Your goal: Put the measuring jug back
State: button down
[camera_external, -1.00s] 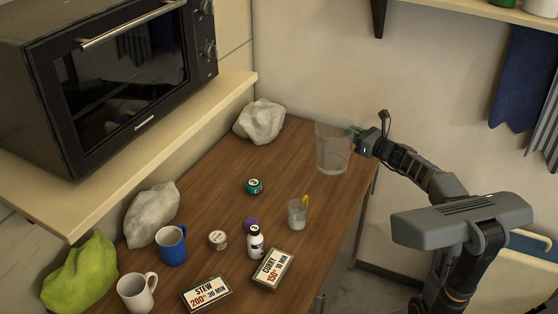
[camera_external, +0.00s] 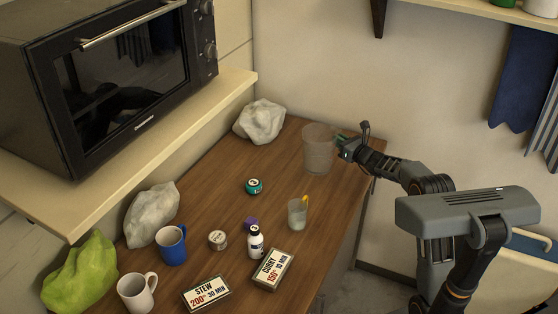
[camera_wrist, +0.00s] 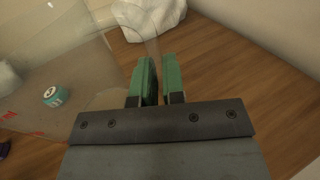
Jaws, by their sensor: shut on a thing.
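The measuring jug (camera_external: 318,150) is a clear, tall vessel at the back right of the wooden counter. It looks upright, at or just above the wood; I cannot tell if it touches. My gripper (camera_external: 343,151) is at the jug's right side, shut on it. In the wrist view, the jug's transparent wall (camera_wrist: 95,65) fills the left side, and the green fingertips of my gripper (camera_wrist: 160,82) are close together at its edge.
A crumpled pale bag (camera_external: 260,121) stands left of the jug. An oven (camera_external: 120,80) sits on the left shelf. Wood between jug and jar is clear.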

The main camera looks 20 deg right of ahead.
jog(key=shift+w+f, duration=0.3)
jog(key=shift+f, duration=0.6)
jog(key=shift+w+f, duration=0.35)
jog(key=shift+f, duration=0.5)
jog(key=shift+w+f, duration=0.3)
jog(key=shift+f, duration=0.6)
jog(key=shift+f+b, duration=0.25)
jog(key=shift+b, duration=0.05)
jog(key=c, duration=1.2)
grip_release()
